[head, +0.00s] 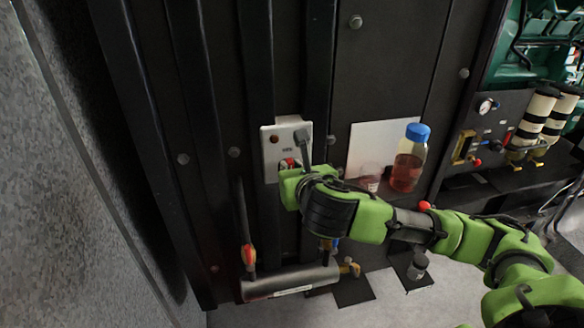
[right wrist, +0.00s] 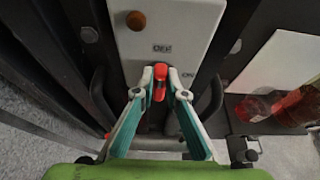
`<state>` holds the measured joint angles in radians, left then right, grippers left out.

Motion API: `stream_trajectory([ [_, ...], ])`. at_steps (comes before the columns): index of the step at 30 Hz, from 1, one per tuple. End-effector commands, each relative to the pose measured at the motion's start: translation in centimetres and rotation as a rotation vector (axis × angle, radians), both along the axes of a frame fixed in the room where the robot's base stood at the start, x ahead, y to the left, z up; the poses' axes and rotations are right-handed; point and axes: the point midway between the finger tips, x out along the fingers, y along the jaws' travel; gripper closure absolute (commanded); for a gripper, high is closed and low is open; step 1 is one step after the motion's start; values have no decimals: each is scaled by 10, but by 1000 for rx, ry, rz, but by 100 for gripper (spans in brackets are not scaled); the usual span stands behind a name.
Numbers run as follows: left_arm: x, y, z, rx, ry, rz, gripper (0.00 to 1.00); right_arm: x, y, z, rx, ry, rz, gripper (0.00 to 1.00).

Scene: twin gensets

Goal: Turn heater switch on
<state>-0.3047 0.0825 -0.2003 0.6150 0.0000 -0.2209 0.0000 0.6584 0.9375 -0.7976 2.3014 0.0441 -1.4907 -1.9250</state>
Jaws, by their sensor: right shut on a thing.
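The heater switch box is a white panel (head: 270,148) on the dark upright frame in the head view. In the right wrist view the white panel (right wrist: 185,22) shows an "OFF" label above and an "ON" label to the right. A red switch handle (right wrist: 159,73) sits below the "OFF" label. My right gripper (right wrist: 160,84) is shut on the red handle, with one fingertip on each side. In the head view my right gripper (head: 289,167) covers the lower part of the panel. My left gripper is not in view.
A dull orange lamp (right wrist: 136,20) is on the panel. A bottle with a blue cap and red liquid (head: 408,170) stands to the right. A dark horizontal cylinder (head: 290,281) lies below with valves. Filters and a gauge (head: 485,106) are at far right.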

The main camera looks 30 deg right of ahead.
Motion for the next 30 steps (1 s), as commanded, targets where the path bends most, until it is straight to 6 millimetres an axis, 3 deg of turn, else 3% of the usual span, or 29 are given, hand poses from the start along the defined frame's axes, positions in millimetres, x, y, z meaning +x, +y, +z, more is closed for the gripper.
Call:
stream_trajectory([
  [8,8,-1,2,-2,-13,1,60,-1,-3,-1,67,-15,-2,100],
  [17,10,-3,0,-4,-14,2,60,-2,-9,-4,284,-70,-3,100],
  [30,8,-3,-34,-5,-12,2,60,-4,-17,-14,690,-177,-2,100],
])
